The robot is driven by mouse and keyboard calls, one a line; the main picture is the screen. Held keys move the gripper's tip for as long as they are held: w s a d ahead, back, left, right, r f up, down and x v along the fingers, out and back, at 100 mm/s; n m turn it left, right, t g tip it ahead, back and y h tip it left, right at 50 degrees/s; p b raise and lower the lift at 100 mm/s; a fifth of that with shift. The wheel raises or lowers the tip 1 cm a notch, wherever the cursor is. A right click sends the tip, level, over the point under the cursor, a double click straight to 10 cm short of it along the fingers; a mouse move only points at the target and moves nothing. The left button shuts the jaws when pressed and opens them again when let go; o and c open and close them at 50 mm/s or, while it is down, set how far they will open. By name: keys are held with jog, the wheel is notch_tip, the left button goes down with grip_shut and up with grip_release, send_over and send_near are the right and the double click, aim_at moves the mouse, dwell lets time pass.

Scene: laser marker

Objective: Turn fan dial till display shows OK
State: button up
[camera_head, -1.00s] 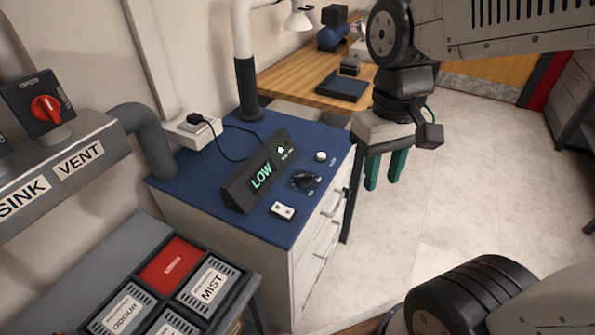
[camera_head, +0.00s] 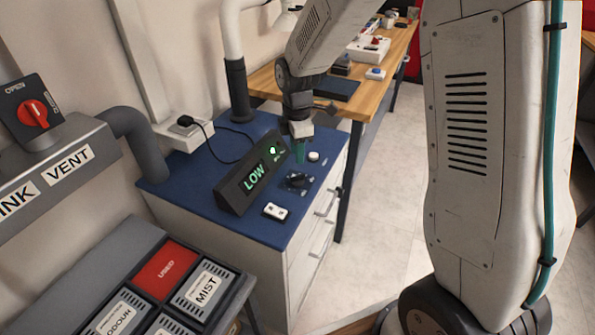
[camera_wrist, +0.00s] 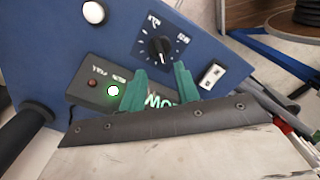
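The fan dial (camera_wrist: 159,48) is a black knob with a white pointer line, set on the blue top with tick marks around it. In the head view the dial (camera_head: 296,181) sits right of the black display box (camera_head: 253,176), which reads LOW in green letters. My gripper (camera_head: 300,155) is above the blue top, close behind the dial. In the wrist view its green fingers (camera_wrist: 160,78) are spread apart with nothing between them, and the dial shows beyond the tips. The display shows partly behind the fingers there.
A white round button (camera_head: 314,156) and a white switch plate (camera_head: 275,211) are on the blue top (camera_head: 215,200) near the dial. A plugged cable runs behind the display. A wooden bench (camera_head: 375,90) with items stands behind. The red switch (camera_head: 33,114) is at left.

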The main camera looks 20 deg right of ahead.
aim_at(297, 175)
jog(key=shift+f+n, duration=0.3)
jog(key=shift+f, duration=0.15)
notch_tip(297, 175, down, 7)
jog(key=shift+r, duration=0.1)
grip_shut()
